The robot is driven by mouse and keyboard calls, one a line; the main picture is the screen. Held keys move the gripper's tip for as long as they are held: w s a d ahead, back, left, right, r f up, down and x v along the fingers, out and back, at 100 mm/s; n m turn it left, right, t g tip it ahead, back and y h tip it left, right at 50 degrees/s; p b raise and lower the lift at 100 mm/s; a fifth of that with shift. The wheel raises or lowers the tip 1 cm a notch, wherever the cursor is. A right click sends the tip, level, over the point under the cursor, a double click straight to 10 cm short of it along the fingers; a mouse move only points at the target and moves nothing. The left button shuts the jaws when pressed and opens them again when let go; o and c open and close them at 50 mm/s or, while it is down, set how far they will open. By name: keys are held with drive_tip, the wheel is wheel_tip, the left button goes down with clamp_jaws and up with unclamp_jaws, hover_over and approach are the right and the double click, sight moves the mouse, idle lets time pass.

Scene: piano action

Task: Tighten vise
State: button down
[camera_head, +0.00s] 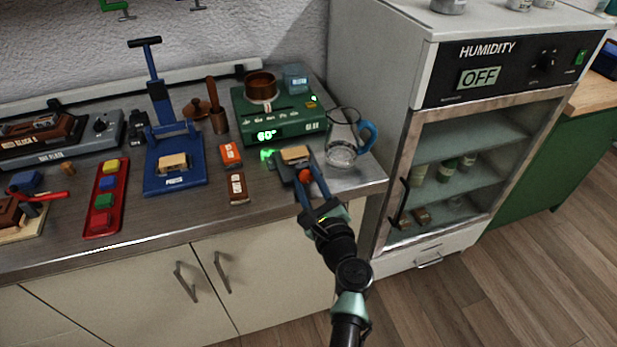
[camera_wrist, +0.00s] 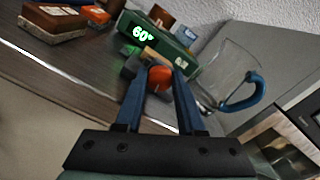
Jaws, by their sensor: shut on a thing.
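A small dark vise (camera_head: 284,168) stands near the front edge of the counter, with a light wooden block (camera_head: 296,154) at its top. It has an orange-red knob (camera_head: 304,175) on its near side. My gripper (camera_head: 306,182) reaches it from the front, with its blue fingers on either side of the knob. In the wrist view the knob (camera_wrist: 160,76) sits between the two fingertips, and the gripper is shut on it. The vise body (camera_wrist: 131,66) is partly hidden behind the fingers and the knob.
A glass jug (camera_head: 342,150) with a blue handle stands close right of the vise. A green scale-like device (camera_head: 290,130) reading 60° is behind it. Orange and brown blocks (camera_head: 237,188) lie to the left. A blue press (camera_head: 175,175) and red tray (camera_head: 105,217) are farther left.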

idle(0.3)
drive_tip(key=c, duration=0.5)
unclamp_jaws()
drive_tip(key=shift+s, duration=0.1)
drive_tip(key=v, duration=1.2)
drive_tip(key=shift+s+d+p, duration=0.15)
drive_tip(key=shift+s+p, duration=0.25)
